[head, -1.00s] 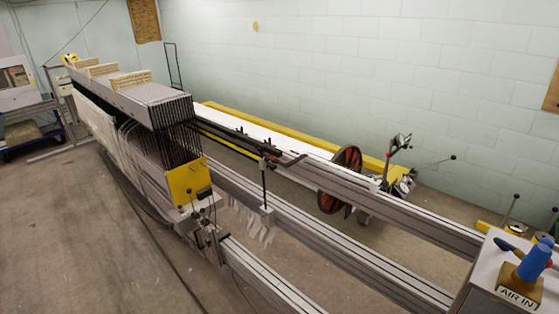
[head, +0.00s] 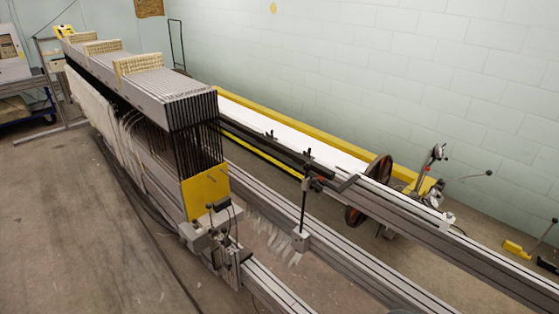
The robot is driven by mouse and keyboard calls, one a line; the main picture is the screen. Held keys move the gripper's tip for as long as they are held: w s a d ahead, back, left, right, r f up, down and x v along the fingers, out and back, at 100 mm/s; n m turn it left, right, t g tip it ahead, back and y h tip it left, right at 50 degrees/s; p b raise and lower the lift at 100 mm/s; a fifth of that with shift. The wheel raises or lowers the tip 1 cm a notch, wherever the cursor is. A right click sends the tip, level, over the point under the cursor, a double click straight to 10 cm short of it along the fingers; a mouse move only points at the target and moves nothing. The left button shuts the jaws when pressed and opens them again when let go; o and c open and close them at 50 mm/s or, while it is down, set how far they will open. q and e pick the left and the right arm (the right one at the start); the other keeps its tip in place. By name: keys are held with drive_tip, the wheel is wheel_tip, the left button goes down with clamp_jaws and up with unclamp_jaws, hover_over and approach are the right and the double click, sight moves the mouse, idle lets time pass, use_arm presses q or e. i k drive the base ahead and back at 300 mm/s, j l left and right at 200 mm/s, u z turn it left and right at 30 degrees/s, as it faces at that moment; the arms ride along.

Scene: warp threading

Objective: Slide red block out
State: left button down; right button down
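No red block can be made out in the head view. The loom-like frame (head: 150,82) stands at the left, with a row of dark vertical heddle frames (head: 197,135) at its near end. A yellow end plate (head: 206,191) sits below them, above a grey clamp and bracket assembly (head: 214,232). A dark wheel with reddish parts (head: 380,170) is on the far rail, at the right of the middle. Neither of my grippers is in view.
Long grey rails (head: 345,250) run from the loom to the lower right. A thin black post (head: 304,205) stands between them. A yellow beam (head: 330,135) lies along the pale block wall (head: 400,70). The concrete floor (head: 60,220) at left is clear.

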sight(313, 181)
drive_tip(key=i+j, duration=0.55)
drive_tip(key=i+j+u, duration=0.1)
drive_tip(key=i+j, duration=0.45)
drive_tip(key=i, duration=0.2)
